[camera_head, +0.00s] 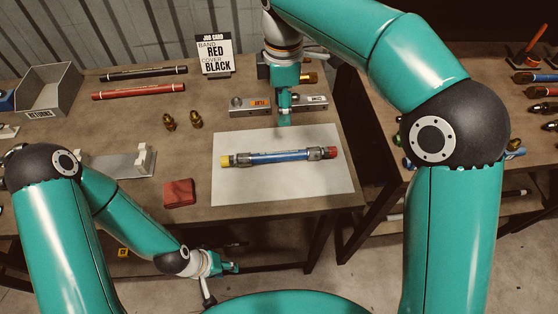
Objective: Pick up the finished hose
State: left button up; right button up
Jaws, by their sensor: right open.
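A blue hose (280,156) with metal end fittings lies on the white mat (325,187). It has a yellow cap at its left end and a red cap at its right end. My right gripper (284,118) points down over the back edge of the mat, behind the hose and apart from it. It is open and no object shows in it. My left gripper (230,267) is low in front of the table's front edge, away from the hose. Its fingers are small and seen side-on, so their opening is unclear.
A job card (215,55) reads band red, cover black. Black (144,73) and red (138,95) hoses lie at the back left near a grey bin (50,92). Brass fittings (170,122), a holder (125,165) and a red cloth (178,193) are left of the mat.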

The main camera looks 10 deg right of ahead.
send_over(281, 153)
jog(key=f, duration=1)
jog(key=shift+w+d+f, duration=0.1)
jog(key=shift+w+d, duration=0.1)
jog(key=shift+w, duration=0.15)
jog(key=shift+s+a+f+p, duration=0.1)
jog(key=shift+s+f+p, duration=0.1)
jog(key=shift+f, duration=1.2)
jog(key=shift+s+a+f+p, duration=0.1)
jog(key=shift+s+f, duration=0.1)
jog(key=shift+f, duration=1.2)
jog(key=shift+r, duration=0.1)
grip_shut()
